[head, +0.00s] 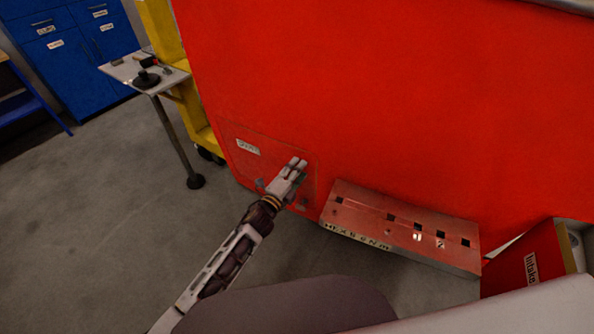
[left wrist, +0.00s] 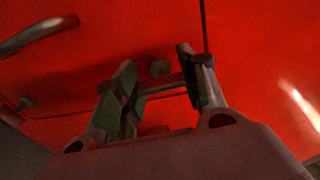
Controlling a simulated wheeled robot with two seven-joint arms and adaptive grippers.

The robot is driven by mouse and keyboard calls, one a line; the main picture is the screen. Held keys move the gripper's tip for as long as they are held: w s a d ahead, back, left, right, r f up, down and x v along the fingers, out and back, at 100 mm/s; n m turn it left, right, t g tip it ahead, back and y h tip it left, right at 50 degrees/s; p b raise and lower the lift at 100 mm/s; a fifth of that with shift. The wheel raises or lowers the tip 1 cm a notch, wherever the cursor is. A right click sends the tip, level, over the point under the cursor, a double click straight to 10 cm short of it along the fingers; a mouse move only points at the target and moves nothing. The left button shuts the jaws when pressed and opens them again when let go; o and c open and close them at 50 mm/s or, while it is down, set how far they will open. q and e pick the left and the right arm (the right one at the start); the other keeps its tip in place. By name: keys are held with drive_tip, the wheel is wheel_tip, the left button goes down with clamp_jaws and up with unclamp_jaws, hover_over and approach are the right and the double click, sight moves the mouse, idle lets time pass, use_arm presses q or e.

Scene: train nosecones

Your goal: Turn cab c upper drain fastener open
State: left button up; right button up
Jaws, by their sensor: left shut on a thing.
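The red cab side carries a drain panel (head: 240,165) with a small white label, in the lower middle of the head view. My left gripper (head: 298,164) is at the panel's right side and hides what lies under its fingertips there. In the left wrist view my left gripper (left wrist: 157,62) has its two fingers apart, with a grey bar-like piece (left wrist: 165,88) between them, which looks like the fastener. The fastener's turn angle cannot be told. My right gripper is not in view.
A red sloped step (head: 400,232) with square holes juts out right of the panel. A red box (head: 530,262) stands at the lower right. A small table (head: 140,70) and a yellow frame stand at the upper left.

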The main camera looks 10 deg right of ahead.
use_arm(q)
drive_tip(key=o, duration=1)
drive_tip(key=shift+o, duration=0.2)
drive_tip(key=v, duration=1.2)
drive_tip(key=shift+n, duration=0.3)
idle(0.4)
